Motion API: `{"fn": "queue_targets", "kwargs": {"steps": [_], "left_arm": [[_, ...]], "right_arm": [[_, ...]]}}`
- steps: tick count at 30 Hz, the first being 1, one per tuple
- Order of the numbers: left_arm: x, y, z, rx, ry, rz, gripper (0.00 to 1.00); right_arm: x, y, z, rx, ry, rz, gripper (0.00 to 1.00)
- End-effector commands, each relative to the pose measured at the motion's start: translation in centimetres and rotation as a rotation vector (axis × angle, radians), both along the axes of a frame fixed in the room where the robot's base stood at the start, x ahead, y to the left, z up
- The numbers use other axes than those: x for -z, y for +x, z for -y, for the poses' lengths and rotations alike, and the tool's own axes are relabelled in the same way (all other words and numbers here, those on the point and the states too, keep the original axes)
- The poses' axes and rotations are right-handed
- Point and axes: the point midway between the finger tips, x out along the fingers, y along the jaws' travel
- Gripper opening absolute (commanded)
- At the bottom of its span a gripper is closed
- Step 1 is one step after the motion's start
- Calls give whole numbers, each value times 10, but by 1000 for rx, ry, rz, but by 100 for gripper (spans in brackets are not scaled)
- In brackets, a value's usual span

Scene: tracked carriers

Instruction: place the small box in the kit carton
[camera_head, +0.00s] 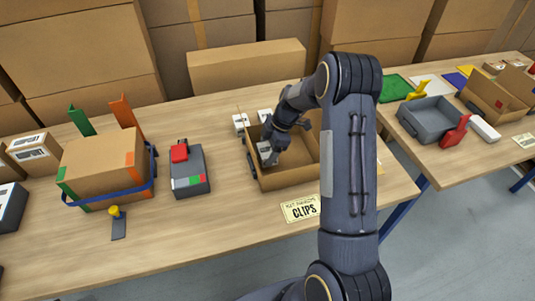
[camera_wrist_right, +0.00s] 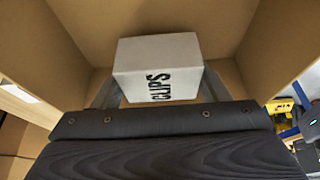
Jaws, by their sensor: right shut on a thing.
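The small box is white with "CLIPS" printed on it; it shows large in the right wrist view (camera_wrist_right: 157,58) and small in the head view (camera_head: 265,152). My right gripper (camera_wrist_right: 158,92) is shut on it, one finger on each side. The kit carton (camera_head: 300,177) is an open brown cardboard box on the table, and its inner walls (camera_wrist_right: 225,25) surround the small box in the right wrist view. The small box is inside the carton's left part; whether it touches the floor I cannot tell. My right arm hides part of the carton. My left gripper is not in view.
A "CLIPS" sign (camera_head: 300,208) lies before the carton. Small white boxes (camera_head: 241,123) stand behind it. A grey device with a red top (camera_head: 189,172) and a strapped carton (camera_head: 103,167) stand left. A second table (camera_head: 460,160) with trays is at right.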

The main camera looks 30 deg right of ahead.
Motion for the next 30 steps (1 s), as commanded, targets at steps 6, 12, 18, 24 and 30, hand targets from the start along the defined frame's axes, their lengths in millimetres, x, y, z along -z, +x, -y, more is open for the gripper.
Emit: {"fn": "queue_targets", "kwargs": {"steps": [6, 12, 18, 24, 30], "left_arm": [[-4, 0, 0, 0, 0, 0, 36], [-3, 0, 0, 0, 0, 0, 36], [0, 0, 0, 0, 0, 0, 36], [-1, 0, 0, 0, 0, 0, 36], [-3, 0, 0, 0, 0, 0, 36]], "right_arm": [[25, -1, 0, 0, 0, -2, 42], [25, -1, 0, 1, -1, -2, 42], [27, -1, 0, 0, 1, -2, 77], [27, -2, 0, 0, 1, -2, 90], [25, -2, 0, 0, 0, -2, 90]]}}
